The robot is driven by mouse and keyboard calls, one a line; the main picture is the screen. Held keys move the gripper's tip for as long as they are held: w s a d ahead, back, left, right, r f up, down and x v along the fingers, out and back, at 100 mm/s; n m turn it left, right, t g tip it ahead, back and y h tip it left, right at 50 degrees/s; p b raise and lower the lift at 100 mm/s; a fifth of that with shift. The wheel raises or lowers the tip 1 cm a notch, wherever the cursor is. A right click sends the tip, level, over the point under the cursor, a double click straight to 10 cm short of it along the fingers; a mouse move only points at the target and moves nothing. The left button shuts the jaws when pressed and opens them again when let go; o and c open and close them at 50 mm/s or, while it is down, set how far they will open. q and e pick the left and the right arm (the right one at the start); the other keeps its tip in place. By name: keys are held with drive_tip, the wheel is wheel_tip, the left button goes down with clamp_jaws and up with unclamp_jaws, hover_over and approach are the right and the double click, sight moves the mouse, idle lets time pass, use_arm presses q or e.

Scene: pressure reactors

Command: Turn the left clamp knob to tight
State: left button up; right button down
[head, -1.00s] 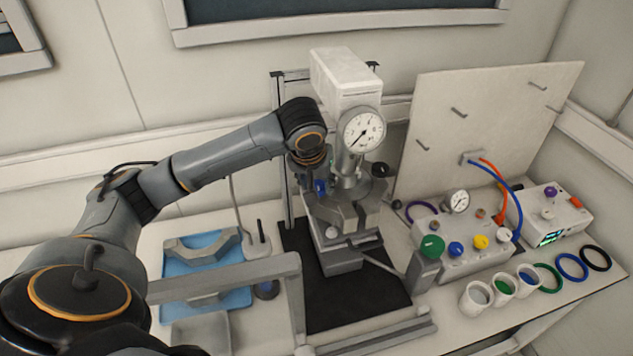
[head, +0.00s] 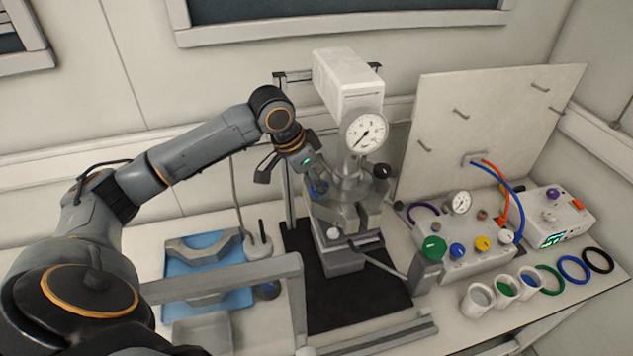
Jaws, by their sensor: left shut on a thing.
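The pressure reactor (head: 342,215) stands on the black mat with a grey split clamp around its top. My left gripper (head: 316,182) comes down from the upper left and is shut on this knob. The fingertips are small in the view, so their exact hold is hard to see. A black knob (head: 381,171) is on the right side of the clamp. My right gripper is not in view.
A round gauge (head: 364,132) and a white box (head: 347,80) rise above the clamp, close to my wrist. A blue tray (head: 208,264) with grey clamp pieces lies at the left. A control box (head: 465,258) with coloured knobs, cups and rings is at the right.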

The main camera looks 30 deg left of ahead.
use_arm(q)
drive_tip(key=m, duration=0.2)
drive_tip(key=m+g+h, duration=0.1)
drive_tip(key=m, duration=0.1)
drive_tip(key=shift+w+a+r+m, duration=0.1)
drive_tip(key=shift+w+m, duration=0.05)
drive_tip(key=shift+m, duration=0.15)
drive_tip(key=m+g, duration=0.1)
drive_tip(key=m, duration=0.1)
drive_tip(key=m+h, duration=0.1)
drive_tip(key=m, duration=0.1)
drive_tip(key=shift+w+a+m+g, duration=0.1)
drive_tip(key=shift+w+m+g, duration=0.05)
drive_tip(key=shift+m+g, duration=0.25)
drive_tip(key=o, duration=1)
drive_tip(key=shift+o, duration=0.8)
drive_tip(key=shift+r, duration=0.1)
drive_tip(key=w+v, duration=0.1)
drive_tip(key=v, duration=1)
drive_tip(key=shift+s+a+r, duration=0.25)
drive_tip(key=shift+s+r, duration=0.05)
drive_tip(key=shift+s, duration=0.1)
